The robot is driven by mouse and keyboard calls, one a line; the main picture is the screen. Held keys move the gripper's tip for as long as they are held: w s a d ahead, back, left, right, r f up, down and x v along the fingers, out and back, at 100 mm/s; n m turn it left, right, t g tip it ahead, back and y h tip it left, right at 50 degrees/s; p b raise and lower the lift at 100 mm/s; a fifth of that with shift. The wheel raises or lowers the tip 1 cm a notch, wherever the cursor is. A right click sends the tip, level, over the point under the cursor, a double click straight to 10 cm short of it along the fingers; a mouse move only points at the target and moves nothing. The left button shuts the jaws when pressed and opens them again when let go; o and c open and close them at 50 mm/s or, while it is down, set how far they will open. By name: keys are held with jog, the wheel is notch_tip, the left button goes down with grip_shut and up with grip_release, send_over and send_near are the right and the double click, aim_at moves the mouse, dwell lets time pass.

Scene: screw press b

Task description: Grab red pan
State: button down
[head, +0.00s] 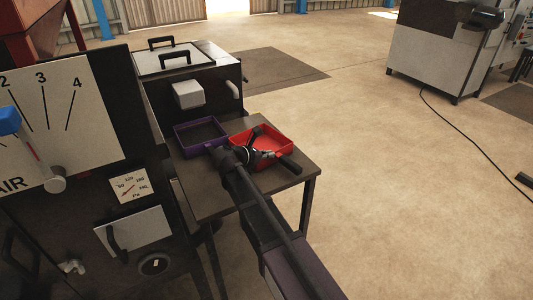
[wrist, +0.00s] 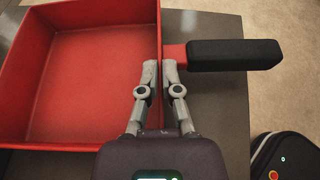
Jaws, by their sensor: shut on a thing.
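The red pan (head: 262,138) is a shallow square tray on the right part of the small dark table. Its black handle (head: 288,164) points to the front right. My gripper (head: 262,154) is at the pan's handle side. In the wrist view the red pan (wrist: 92,75) fills the left half, and its black handle (wrist: 235,55) reaches to the right on a short red stub. There my gripper (wrist: 160,68) is shut on the pan's right wall, beside the handle's root. I cannot tell whether the pan touches the table.
A purple pan (head: 200,133) sits left of the red pan on the dark table (head: 215,192). A black machine with a numbered dial panel (head: 48,125) stands close on the left. A boxy unit (head: 190,85) stands behind the table. Open floor lies to the right.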

notch_tip(320, 180, up, 10)
jog(key=p, duration=1)
jog(key=shift+r, duration=0.1)
dwell(0.8)
